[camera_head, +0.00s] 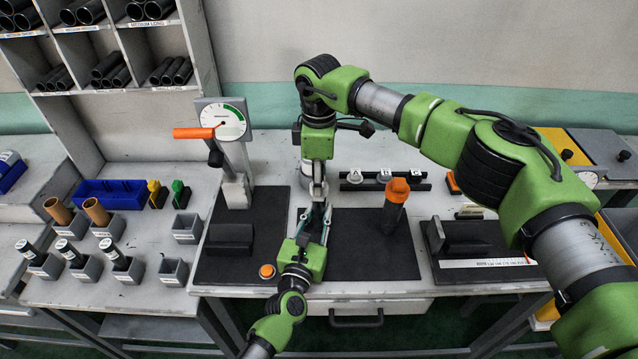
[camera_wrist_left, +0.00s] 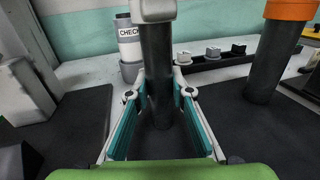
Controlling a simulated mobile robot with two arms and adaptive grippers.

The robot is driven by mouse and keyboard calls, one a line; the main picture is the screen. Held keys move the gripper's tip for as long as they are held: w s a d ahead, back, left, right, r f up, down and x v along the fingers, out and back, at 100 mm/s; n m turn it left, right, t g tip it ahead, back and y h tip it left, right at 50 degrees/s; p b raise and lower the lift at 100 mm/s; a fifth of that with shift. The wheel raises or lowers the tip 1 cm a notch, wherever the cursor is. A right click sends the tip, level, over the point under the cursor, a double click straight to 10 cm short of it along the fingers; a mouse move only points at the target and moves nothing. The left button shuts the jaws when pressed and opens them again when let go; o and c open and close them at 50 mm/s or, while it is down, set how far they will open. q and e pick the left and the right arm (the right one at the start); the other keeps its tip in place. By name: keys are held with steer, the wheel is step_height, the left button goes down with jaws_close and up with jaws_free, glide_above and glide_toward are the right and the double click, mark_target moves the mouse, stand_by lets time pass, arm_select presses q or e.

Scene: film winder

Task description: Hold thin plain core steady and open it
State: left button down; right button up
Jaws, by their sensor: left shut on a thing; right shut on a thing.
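The thin plain core (camera_wrist_left: 160,75) is a dark upright tube standing over the black mat (camera_head: 350,260). It is mostly hidden behind my grippers in the head view. My left gripper (camera_head: 317,212) comes from the front and is shut around the core's lower part; its teal fingers lie on both sides of it in the left wrist view. My right gripper (camera_head: 318,183) comes down from above and is shut at the core's top. A pale grey piece (camera_wrist_left: 152,10) covers the top in the wrist view; I cannot tell whether it is a cap or gripper.
A dark tube with an orange top (camera_head: 394,205) stands right of the core. A rack with lettered caps (camera_head: 385,181) lies behind it. A dial-gauge press (camera_head: 235,165) stands to the left. A cup marked CHECK (camera_wrist_left: 130,45) is behind. The mat's front is clear.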

steer(key=shift+r, duration=0.75)
steer(key=shift+r, duration=2)
arm_select(q)
steer(key=c, duration=1.7)
jaws_free()
